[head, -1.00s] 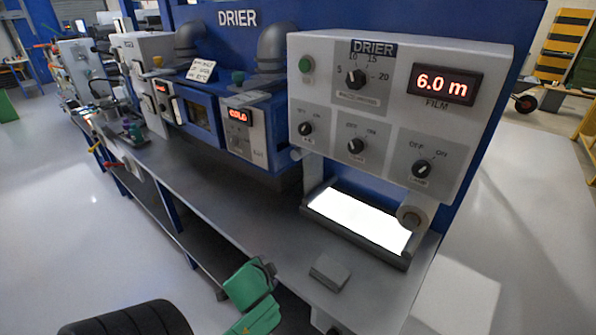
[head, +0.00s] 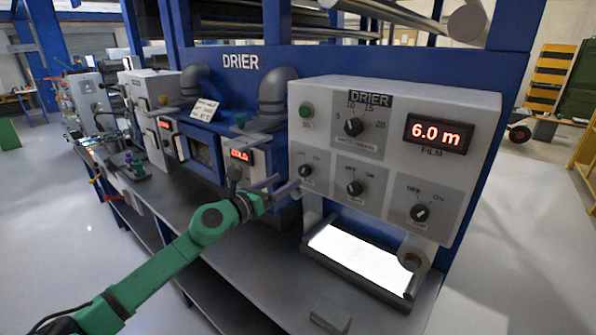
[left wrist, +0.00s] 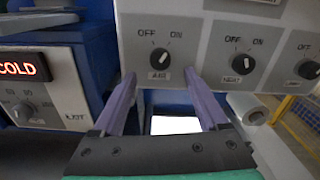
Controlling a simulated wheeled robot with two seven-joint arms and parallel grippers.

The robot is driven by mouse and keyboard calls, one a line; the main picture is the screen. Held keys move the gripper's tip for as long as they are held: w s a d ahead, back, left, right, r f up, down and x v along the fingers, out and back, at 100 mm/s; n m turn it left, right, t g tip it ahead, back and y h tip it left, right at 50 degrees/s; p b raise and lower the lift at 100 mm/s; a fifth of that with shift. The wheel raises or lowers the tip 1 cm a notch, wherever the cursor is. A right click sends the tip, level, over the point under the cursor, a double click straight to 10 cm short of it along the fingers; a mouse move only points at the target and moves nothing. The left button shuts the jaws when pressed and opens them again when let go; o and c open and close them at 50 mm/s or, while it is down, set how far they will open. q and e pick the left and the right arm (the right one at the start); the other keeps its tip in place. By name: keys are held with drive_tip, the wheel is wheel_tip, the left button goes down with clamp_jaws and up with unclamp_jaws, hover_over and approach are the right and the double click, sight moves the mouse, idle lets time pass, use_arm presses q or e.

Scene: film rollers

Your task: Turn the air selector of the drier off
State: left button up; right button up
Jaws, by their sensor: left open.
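The air selector (head: 306,170) is a small black knob with OFF and ON printed above it, at the left of the drier's white control panel. In the left wrist view the air selector (left wrist: 160,59) has a light pointer line that seems to lean up and right, toward ON. My left gripper (head: 285,184) is open and empty, just in front of and below the air selector. In the left wrist view its two purple fingers (left wrist: 160,76) are spread, with the knob ahead between and slightly above their tips. My right gripper is out of view.
The heat selector (left wrist: 243,64) and lamp selector (head: 421,212) sit to the right of the air selector. A dial (head: 354,127) and a display reading 6.0 m (head: 437,133) are above. A bright lit plate (head: 358,258) lies below the panel. A grey block (head: 330,315) sits on the bench.

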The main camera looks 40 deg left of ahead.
sight(302, 171)
use_arm(q)
drive_tip(key=w, duration=0.6)
drive_tip(key=shift+w, duration=0.4)
clamp_jaws()
